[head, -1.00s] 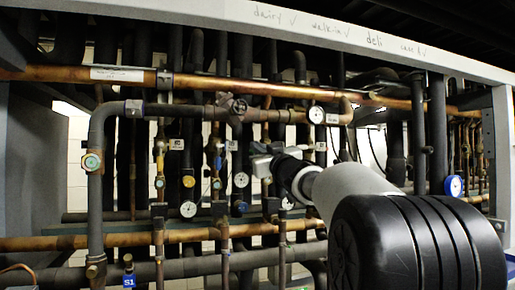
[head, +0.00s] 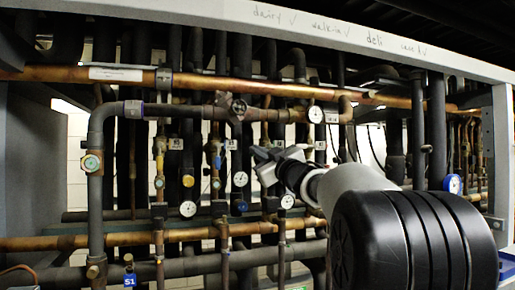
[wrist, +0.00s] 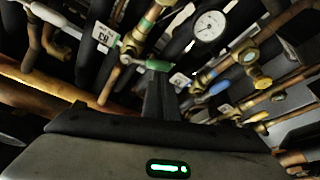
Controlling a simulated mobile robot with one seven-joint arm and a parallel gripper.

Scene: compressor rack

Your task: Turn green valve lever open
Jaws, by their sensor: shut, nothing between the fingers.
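The green valve lever (wrist: 158,65) shows in the wrist view, just beyond my fingertips, lying roughly crosswise in the picture. It joins a brass valve and pipe (wrist: 137,40) on its left. My gripper (wrist: 158,78) is shut and empty, its fingertips right at the lever's near side. I cannot tell whether they touch it. In the head view my gripper (head: 256,155) is among the pipes at the middle of the rack. I cannot make out the green lever there.
A white gauge (wrist: 209,26) and a blue lever (wrist: 213,90) sit close to the right of my fingers. A thick copper pipe (wrist: 50,82) runs at left. In the head view, copper pipes (head: 130,241) and several gauges crowd the rack, leaving little free room.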

